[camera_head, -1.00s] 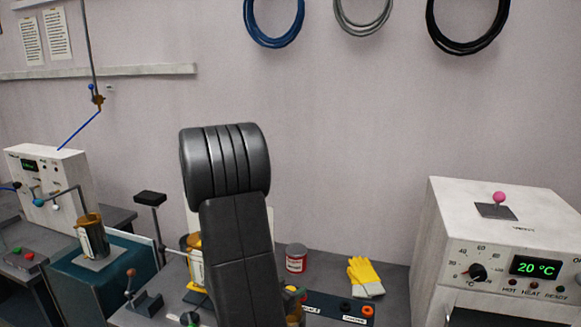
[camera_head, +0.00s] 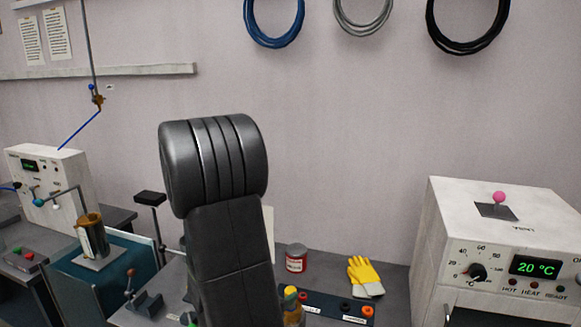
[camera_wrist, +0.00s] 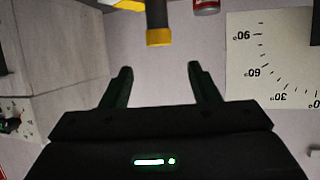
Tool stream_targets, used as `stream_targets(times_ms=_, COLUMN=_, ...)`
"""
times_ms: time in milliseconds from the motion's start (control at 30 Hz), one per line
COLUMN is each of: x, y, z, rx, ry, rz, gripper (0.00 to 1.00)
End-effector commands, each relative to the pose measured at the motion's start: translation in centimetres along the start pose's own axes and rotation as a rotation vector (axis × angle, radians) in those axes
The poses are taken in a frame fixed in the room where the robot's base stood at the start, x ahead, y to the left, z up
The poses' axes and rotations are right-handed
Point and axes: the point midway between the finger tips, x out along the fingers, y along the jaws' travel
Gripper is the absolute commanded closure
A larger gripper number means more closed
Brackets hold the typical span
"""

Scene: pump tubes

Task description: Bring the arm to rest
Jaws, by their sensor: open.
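My gripper (camera_wrist: 158,84) shows in the wrist view with its two dark fingers spread apart and nothing between them. Beyond the fingertips, at the top of that view, is a dark cylinder with a yellow end (camera_wrist: 158,38), apart from the fingers. In the head view my dark arm stands upright in the middle, above the bench, and hides part of what lies behind it. My gripper itself is not seen in the head view.
A white heater box (camera_head: 500,240) reading 20 °C stands at the right. A red-and-white can (camera_head: 296,258), yellow gloves (camera_head: 364,276) and a socket panel (camera_head: 335,307) are on the bench. A metal cup (camera_head: 92,238) and a white instrument box (camera_head: 50,185) stand at the left.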

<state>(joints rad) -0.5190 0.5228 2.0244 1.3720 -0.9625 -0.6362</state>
Motion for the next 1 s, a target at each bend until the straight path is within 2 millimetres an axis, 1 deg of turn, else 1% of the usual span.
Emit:
stream_targets(times_ms=33, x=1.1, y=0.1, z=0.1, rx=0.001, ry=-0.001, rz=0.005, gripper=0.45)
stream_targets(times_ms=300, x=6.4, y=0.1, z=0.0, rx=0.0, ry=-0.002, rz=0.004, gripper=0.45)
stream_targets(times_ms=400, x=8.3, y=0.1, z=0.0, rx=0.001, ry=-0.001, rz=0.004, gripper=0.45)
stream_targets(times_ms=433, x=8.5, y=0.1, z=-0.3, rx=0.001, ry=-0.001, rz=0.003, gripper=0.45)
stream_targets(times_ms=500, x=7.7, y=0.0, z=-1.6, rx=0.002, ry=0.001, rz=0.0, gripper=0.45)
stream_targets(times_ms=633, x=7.1, y=0.0, z=-3.0, rx=0.002, ry=0.0, rz=0.0, gripper=0.45)
stream_targets(times_ms=667, x=7.1, y=0.0, z=-3.0, rx=0.002, ry=0.001, rz=-0.001, gripper=0.45)
stream_targets(times_ms=700, x=7.4, y=0.0, z=-2.2, rx=0.003, ry=0.001, rz=-0.001, gripper=0.45)
stream_targets(times_ms=733, x=6.9, y=0.0, z=-3.4, rx=0.002, ry=0.001, rz=-0.001, gripper=0.45)
stream_targets(times_ms=1000, x=5.6, y=0.0, z=-6.6, rx=0.001, ry=0.0, rz=0.0, gripper=0.45)
